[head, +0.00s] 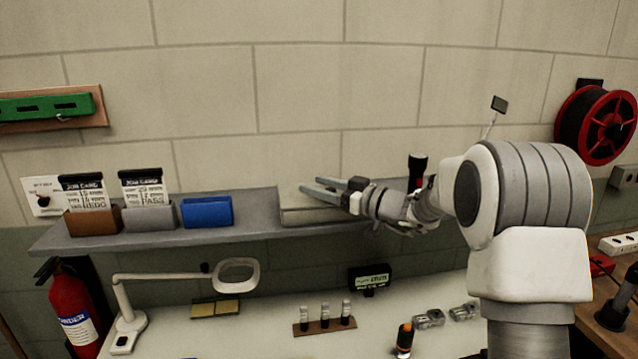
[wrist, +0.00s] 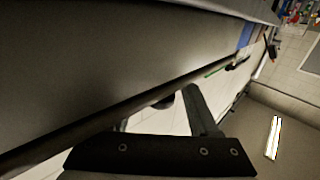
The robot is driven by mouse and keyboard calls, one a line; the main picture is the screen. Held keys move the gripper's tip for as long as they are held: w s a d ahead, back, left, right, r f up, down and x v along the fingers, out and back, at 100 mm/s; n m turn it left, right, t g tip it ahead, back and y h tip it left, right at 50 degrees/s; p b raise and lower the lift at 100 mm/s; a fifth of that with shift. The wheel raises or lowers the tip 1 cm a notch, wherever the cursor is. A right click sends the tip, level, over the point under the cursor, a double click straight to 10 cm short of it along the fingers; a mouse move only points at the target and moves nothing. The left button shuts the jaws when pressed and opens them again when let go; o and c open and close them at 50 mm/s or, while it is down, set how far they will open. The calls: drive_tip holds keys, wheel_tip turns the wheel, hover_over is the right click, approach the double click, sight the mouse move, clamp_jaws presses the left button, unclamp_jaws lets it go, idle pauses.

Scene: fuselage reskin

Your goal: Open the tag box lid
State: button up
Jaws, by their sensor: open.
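The tag box appears to be the grey box (head: 298,217) on the wall shelf, to the right of a blue box. A pale flat panel (head: 289,201) shows above its front. I cannot tell whether this panel is the lid raised or the lid's top lying shut. My gripper (head: 311,185) reaches in from the right, fingers apart and empty, pointing left in front of or over the panel. It hides the box's right part. In the wrist view, the open fingers (wrist: 160,108) lie close below the edge of a large dark grey surface; contact is unclear.
The shelf (head: 150,241) also holds a brown and a grey card holder, the blue box (head: 207,211) and a dark upright object (head: 417,170) behind my arm. Below, the bench carries a magnifier lamp (head: 237,274), a small display (head: 370,279) and several small parts.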

clamp_jaws()
idle(0.3)
idle(1.2)
